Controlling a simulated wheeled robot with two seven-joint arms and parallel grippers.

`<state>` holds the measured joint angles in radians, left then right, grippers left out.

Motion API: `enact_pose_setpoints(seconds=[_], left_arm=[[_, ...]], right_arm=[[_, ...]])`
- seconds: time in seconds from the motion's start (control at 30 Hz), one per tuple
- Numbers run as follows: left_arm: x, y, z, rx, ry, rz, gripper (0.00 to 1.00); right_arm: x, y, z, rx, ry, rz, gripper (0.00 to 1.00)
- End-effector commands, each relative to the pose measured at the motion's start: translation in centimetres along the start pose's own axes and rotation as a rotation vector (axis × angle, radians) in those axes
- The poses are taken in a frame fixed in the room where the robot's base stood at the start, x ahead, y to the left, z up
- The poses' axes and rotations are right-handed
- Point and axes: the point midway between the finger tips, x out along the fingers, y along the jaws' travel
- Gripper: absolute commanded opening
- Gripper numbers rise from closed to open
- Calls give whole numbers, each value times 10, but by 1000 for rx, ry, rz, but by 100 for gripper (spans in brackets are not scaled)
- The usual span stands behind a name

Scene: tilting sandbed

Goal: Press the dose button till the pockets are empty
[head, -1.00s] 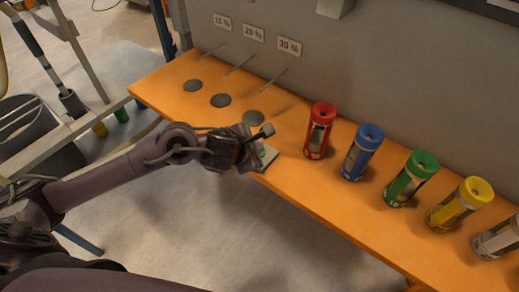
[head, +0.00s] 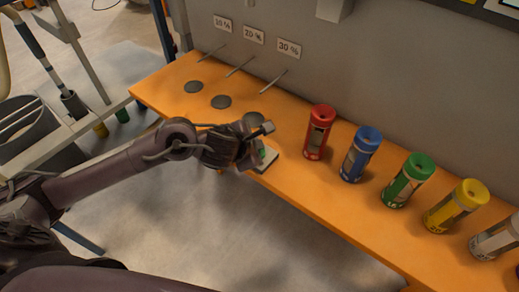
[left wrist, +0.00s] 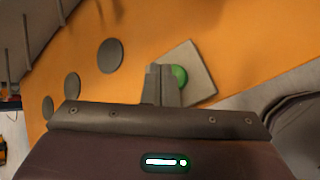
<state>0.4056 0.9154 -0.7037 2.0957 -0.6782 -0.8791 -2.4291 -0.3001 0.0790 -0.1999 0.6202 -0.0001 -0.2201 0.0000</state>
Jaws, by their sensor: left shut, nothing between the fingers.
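The dose button appears to be the green round button (left wrist: 180,76) on a pale square plate (left wrist: 200,72) in the left wrist view. In the head view the plate (head: 268,160) lies at the table's front edge, and the button is partly behind my gripper. My left gripper (head: 266,129) is shut and empty above the plate. In the left wrist view its fingertips (left wrist: 162,84) overlap the button's left side; I cannot tell whether they touch it. I cannot make out any pockets clearly. My right gripper is not in view.
On the orange table (head: 320,195) stand red (head: 319,132), blue (head: 361,154), green (head: 408,180), yellow (head: 455,206) and white (head: 496,240) canisters. Grey discs (head: 221,102) and thin rods lie below percent labels (head: 253,35). A grey wall (head: 420,80) closes the back.

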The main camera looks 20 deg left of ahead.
Motion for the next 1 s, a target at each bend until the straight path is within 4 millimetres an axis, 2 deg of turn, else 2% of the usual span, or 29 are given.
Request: enact_pose_setpoints(seconds=[0.17,0.6,1.0], left_arm=[[-4,3,3,0,-1,1,0],[-34,25,25,0,-1,2,0],[-35,26,25,-1,0,1,0]], right_arm=[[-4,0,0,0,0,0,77],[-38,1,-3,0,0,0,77],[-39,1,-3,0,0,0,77]])
